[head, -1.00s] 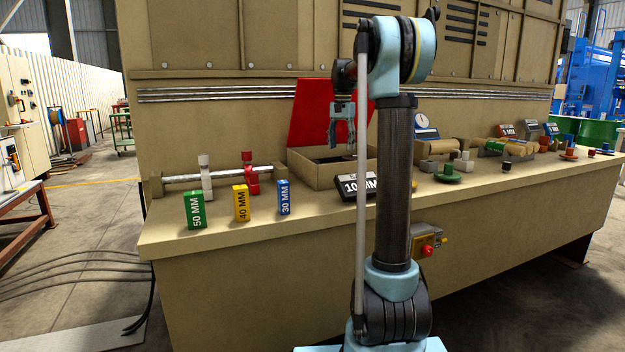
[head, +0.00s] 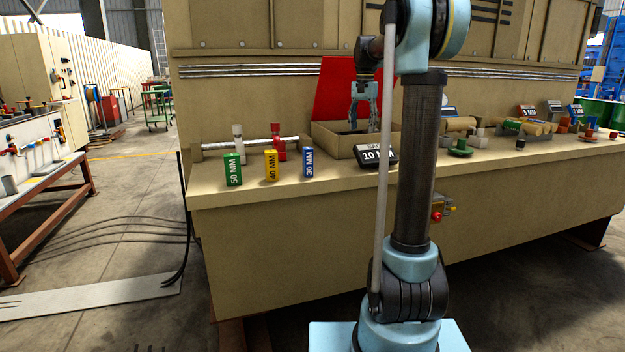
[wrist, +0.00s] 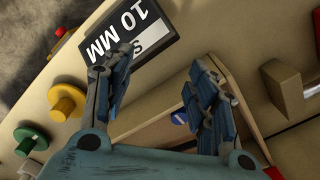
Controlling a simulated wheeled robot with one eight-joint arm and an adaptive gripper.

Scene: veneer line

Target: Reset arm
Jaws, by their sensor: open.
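My gripper (head: 363,100) hangs from the arm above the open tan box (head: 340,148), fingers pointing down, in the head view. In the wrist view my gripper (wrist: 160,90) has its two blue fingers spread apart, with nothing held between them. The box with its raised red lid (head: 345,88) lies behind and below the fingers. A black sign reading 10 MM (head: 377,156) stands at the box's front right; it also shows beyond the left finger in the wrist view (wrist: 130,35). My arm hides part of the bench.
Green 50 MM (head: 233,170), yellow 40 MM (head: 271,166) and blue 30 MM (head: 308,162) blocks stand on the bench left of the box. A rod with a white and a red clamp (head: 279,142) lies behind them. More parts and signs stand at right.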

